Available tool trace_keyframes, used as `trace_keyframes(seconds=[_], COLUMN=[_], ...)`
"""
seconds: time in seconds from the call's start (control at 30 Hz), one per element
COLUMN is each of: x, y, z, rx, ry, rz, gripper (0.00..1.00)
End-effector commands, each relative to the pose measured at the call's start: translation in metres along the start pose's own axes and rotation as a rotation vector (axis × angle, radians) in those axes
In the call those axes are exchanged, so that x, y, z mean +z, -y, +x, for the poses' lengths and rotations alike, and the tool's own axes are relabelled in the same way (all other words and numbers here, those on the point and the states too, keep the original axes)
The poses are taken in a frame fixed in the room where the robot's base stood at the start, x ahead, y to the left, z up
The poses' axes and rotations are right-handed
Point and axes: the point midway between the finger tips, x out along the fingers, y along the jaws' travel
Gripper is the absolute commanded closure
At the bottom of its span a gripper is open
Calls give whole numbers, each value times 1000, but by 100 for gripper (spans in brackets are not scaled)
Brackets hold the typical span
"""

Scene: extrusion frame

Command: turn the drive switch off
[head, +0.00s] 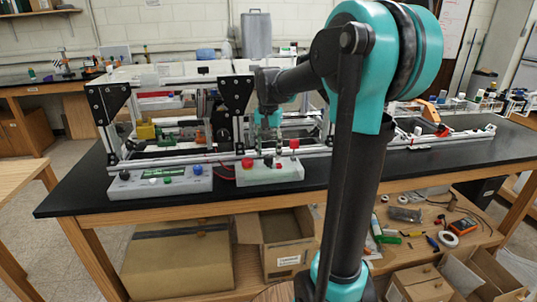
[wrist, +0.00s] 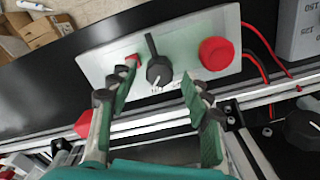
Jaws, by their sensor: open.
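A pale control box (wrist: 105,62) fills the top of the wrist view. It carries a black knob (wrist: 158,70) with a white mark and a dark lever-like bar behind it, a large red button (wrist: 216,53) and a small red part (wrist: 134,59). I cannot tell from labels which one is the drive switch. My gripper (wrist: 160,80) is open, with one finger on each side of the black knob. Whether the fingers touch it is unclear. In the head view my gripper (head: 268,148) is just above the same box (head: 285,175), partly hiding its controls.
Another box (head: 160,185) with a green panel and knobs stands to the left on the black bench (head: 80,195). Aluminium rails (head: 215,157) run just behind both boxes. A red knob (head: 294,143) sits by the rail. Red wires (wrist: 258,60) run beside the box.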

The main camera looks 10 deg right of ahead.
Motion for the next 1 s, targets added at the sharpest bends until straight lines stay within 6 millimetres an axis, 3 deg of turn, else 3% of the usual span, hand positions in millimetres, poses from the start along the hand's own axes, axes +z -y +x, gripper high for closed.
trace_keyframes(seconds=[0.2,0.43,0.83,1.0], x=[0,0,0,0], y=[0,0,0,0], z=[11,12,11,11], rx=[0,0,0,0], ry=[0,0,0,0], rz=[0,0,0,-6], gripper=[51,51,99,100])
